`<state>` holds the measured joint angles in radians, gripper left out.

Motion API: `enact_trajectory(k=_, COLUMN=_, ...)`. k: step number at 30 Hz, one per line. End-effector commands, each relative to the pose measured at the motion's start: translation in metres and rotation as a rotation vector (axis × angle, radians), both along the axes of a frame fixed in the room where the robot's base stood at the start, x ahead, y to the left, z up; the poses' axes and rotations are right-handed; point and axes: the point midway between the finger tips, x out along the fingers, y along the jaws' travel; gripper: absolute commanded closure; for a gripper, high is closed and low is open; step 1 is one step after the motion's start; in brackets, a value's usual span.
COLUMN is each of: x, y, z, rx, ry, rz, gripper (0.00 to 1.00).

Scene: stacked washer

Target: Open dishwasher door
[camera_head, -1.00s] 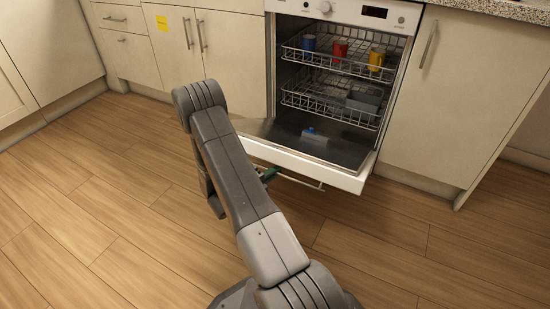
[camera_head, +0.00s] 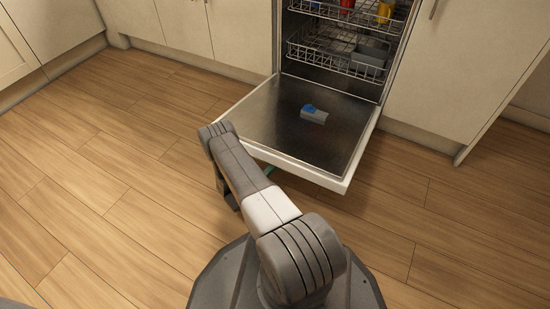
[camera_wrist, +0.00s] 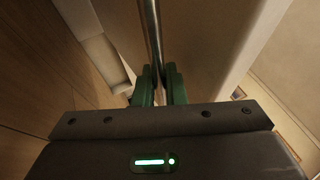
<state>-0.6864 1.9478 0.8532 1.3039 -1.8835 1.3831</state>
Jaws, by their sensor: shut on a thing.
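The dishwasher door (camera_head: 265,115) is folded down and lies nearly flat in the head view, its dark inner panel facing up and its white edge toward me. In the wrist view the green fingers of my gripper (camera_wrist: 158,75) are shut on the metal bar of the door handle (camera_wrist: 152,32). The white outer face of the door (camera_wrist: 200,35) is close beside the handle. In the head view my arm reaches to the door's left front edge, and only a bit of green finger shows; the handle is hidden there.
A white and blue block (camera_head: 314,115) lies on the inner panel. The lower rack (camera_head: 315,52) with a grey box (camera_head: 374,50) is inside, with red and yellow cups above. Cabinets (camera_head: 445,85) stand on both sides. Wooden floor (camera_head: 110,180) is clear at left and right.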

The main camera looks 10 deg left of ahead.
Motion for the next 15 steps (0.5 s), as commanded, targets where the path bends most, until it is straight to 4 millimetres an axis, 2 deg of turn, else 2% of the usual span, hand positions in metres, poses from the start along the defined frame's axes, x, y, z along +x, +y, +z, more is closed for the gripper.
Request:
enact_trajectory(k=6, x=0.003, y=0.000, z=-0.023, rx=-0.009, ry=-0.039, rz=0.003, gripper=1.00)
enact_trajectory(k=15, x=0.005, y=0.000, z=-0.033, rx=-0.015, ry=-0.060, rz=0.003, gripper=1.00)
